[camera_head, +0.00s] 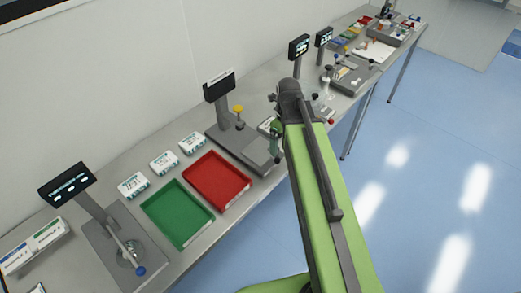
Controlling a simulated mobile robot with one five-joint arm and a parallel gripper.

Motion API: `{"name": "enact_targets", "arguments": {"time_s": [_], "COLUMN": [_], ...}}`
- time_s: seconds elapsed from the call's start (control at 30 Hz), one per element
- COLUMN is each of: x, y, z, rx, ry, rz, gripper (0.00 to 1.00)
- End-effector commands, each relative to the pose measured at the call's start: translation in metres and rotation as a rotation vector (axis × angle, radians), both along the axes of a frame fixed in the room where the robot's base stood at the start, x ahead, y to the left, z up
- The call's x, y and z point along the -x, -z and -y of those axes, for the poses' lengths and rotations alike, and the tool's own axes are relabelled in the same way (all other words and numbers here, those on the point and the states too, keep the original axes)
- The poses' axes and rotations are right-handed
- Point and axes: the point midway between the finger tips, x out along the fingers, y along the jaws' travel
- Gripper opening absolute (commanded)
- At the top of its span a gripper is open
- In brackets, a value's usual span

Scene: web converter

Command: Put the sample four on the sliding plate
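My arm reaches over the long bench, and my gripper (276,146) hangs from its dark end beside the middle station. It is small and partly hidden by the arm, so I cannot tell whether it is open or shut. A flat grey plate (258,152) lies on that station, just left of my gripper; it may be the sliding plate. White labelled samples (133,185), (164,162) and (192,143) lie in a row behind the trays. Another pale labelled piece (266,125) shows by my gripper, partly hidden. I cannot read which is sample four.
A green tray (177,213) and a red tray (218,181) lie left of the middle station. A station with a blue-knobbed lever (140,270) stands at front left. A dark screen (219,85) rises behind the plate. More equipment fills the far bench. The blue floor at right is clear.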

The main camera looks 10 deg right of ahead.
Motion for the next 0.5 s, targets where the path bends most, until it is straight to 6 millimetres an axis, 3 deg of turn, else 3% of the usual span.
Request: {"name": "enact_targets", "arguments": {"time_s": [0.13,0.3,0.5], "x": [-0.015,-0.053,-0.088], "y": [0.015,0.045,0.069], "z": [-0.008,-0.034,-0.060], "rx": [0.000,0.000,0.000], "ry": [-0.002,-0.003,-0.003], "rz": [0.000,0.000,0.000], "gripper": [0.51,0.51,0.51]}}
